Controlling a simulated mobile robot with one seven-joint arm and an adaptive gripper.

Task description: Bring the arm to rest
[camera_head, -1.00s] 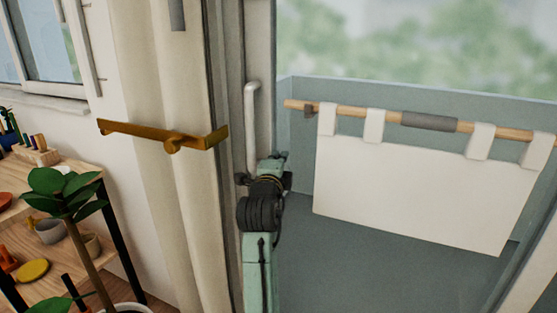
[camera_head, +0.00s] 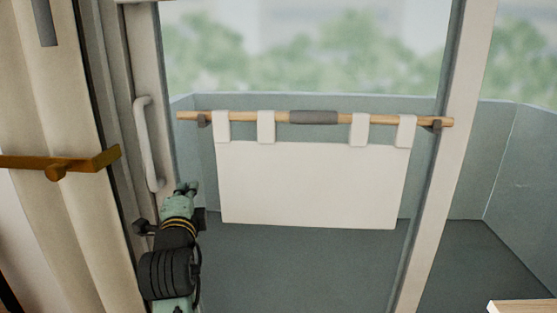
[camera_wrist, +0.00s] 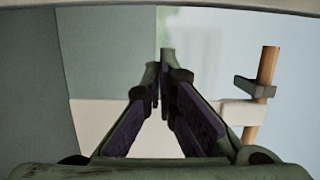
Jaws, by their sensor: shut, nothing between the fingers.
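My gripper (camera_wrist: 160,75) is shut in the wrist view, with its two fingertips together and nothing between them. In the head view my green and black arm (camera_head: 172,250) rises at the lower left, in front of the door frame. Its end is near the white door handle (camera_head: 148,145), below and to the right of it; I cannot tell whether they touch. The gripper's fingers are hard to make out in the head view.
A wooden rail (camera_head: 345,119) holds a white cloth (camera_head: 310,185) by tabs; the rail's end (camera_wrist: 268,65) shows right of my gripper. A cream curtain (camera_head: 50,225) with a brass holdback (camera_head: 55,165) hangs at the left. A pale post (camera_head: 440,170) stands at right.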

